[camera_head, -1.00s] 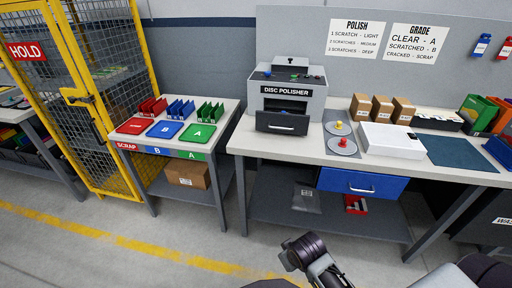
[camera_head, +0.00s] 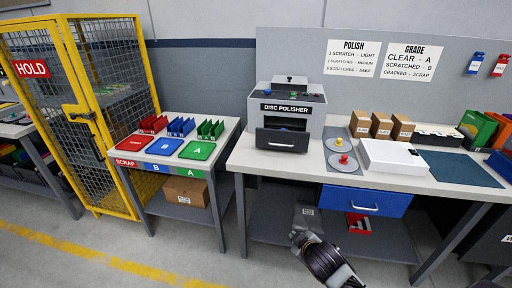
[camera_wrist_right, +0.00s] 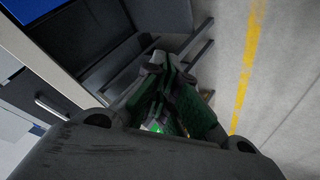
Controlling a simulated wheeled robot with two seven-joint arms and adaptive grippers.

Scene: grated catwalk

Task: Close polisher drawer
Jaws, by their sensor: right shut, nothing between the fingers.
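The disc polisher (camera_head: 312,118) is a grey box with a dark front, standing at the left end of the long workbench in the head view. Its drawer (camera_head: 283,140) sticks out toward me, with a bluish item partly visible inside. My right gripper (camera_head: 303,238) is low in front of the bench, well below and apart from the drawer. In the right wrist view its fingers (camera_wrist_right: 172,75) are together and empty. A dark front with a handle (camera_wrist_right: 50,108) shows at the left there; I cannot tell if it is the polisher drawer. My left gripper is out of view.
The bench (camera_head: 245,155) holds yellow and red knobbed discs (camera_head: 343,160), a white box (camera_head: 392,157) and small cartons (camera_head: 382,125). A closed blue drawer (camera_head: 363,203) hangs below it. A sorting table (camera_head: 226,140) stands left, beside a yellow cage (camera_head: 108,135).

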